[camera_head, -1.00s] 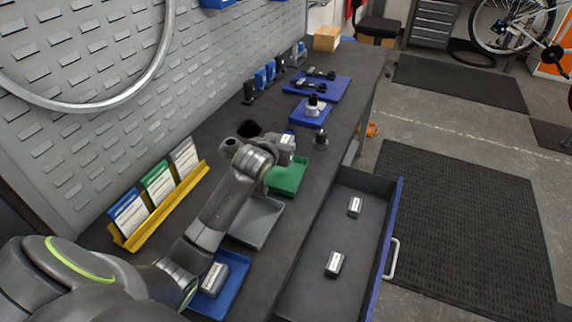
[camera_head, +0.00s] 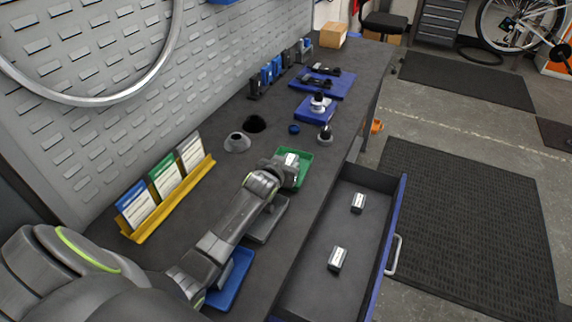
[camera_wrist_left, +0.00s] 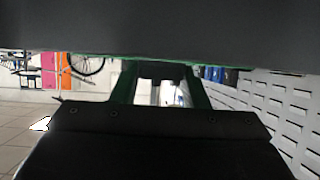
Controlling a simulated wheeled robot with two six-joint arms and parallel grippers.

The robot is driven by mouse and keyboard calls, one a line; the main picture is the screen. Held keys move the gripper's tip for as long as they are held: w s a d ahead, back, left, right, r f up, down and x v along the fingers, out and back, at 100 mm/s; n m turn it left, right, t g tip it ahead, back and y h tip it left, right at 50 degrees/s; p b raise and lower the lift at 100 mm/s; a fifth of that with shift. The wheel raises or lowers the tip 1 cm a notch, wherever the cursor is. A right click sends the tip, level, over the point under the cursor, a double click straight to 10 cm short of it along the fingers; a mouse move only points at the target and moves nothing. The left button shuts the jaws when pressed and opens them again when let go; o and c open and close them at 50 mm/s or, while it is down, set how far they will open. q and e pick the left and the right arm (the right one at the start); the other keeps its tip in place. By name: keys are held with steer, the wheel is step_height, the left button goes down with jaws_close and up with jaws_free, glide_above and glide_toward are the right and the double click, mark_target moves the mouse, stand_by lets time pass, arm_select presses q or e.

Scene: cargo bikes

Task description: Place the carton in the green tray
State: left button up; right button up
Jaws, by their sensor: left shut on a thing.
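The green tray (camera_head: 307,155) sits on the bench, partly hidden by my left gripper (camera_head: 291,168). The gripper is over the tray, shut on a small carton (camera_head: 291,159) with a white face. Most of the carton is hidden by the gripper, and I cannot tell whether it touches the tray floor. In the left wrist view the gripper fingers (camera_wrist_left: 160,88) show with a pale gap between them; the carton is not clear there. My right gripper is not in view.
A grey tray (camera_head: 268,222) and a blue tray (camera_head: 240,268) lie under my left arm. The open drawer (camera_head: 372,177) holds two small cartons (camera_head: 358,203). A yellow card rack (camera_head: 175,203) stands left. A cone-like part (camera_head: 237,142) and a blue cap (camera_head: 294,129) stand beyond.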

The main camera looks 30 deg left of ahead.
arm_select(q)
steer(key=o, duration=1)
steer(key=shift+f, duration=0.1)
steer(key=shift+r, duration=0.25)
steer(key=v, duration=1.2)
steer(key=shift+f, duration=0.1)
